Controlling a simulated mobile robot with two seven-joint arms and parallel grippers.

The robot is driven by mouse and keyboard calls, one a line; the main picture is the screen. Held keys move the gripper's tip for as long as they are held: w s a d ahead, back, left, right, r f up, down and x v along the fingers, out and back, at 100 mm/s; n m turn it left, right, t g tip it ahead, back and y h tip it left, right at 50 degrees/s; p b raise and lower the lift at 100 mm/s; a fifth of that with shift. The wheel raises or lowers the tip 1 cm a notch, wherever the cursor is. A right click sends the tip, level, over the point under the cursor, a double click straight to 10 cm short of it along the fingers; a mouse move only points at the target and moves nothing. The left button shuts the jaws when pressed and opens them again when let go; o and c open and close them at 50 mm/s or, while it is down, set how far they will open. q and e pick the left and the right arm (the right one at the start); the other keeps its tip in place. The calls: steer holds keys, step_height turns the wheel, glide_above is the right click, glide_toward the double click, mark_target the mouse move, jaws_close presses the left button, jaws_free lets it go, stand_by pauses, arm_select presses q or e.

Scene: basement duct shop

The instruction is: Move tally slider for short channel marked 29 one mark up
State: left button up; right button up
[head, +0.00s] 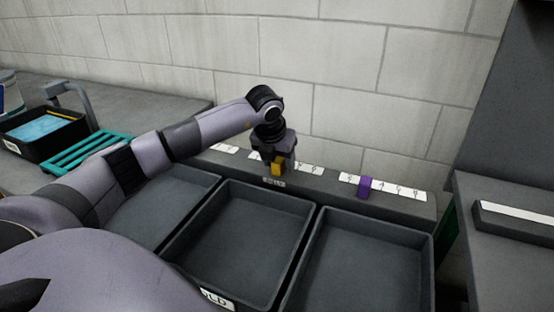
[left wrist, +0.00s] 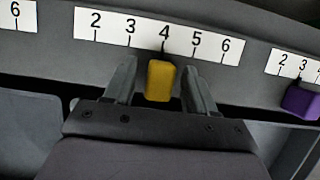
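A yellow tally slider (left wrist: 160,80) sits at mark 4 on a white scale strip (left wrist: 112,27) with marks 2 to 6 in the left wrist view. It also shows in the head view (head: 278,168). My left gripper (left wrist: 160,85) has its fingers on either side of the yellow slider, with a small gap visible at each side. A purple slider (head: 365,187) sits on the strip to the right, close to mark 3 in the left wrist view (left wrist: 302,101). No marking 29 is legible. My right gripper is not in view.
Dark grey trays (head: 310,210) stand in front of the slider rail (head: 425,207). A block wall (head: 350,60) rises behind it. A teal rack (head: 88,152) and a black bin (head: 45,145) are at left. A bench (head: 500,248) is at right.

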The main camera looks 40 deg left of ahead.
mark_target(274, 179)
arm_select(q)
steer(key=v, duration=0.7)
stand_by(0.3)
stand_by(0.5)
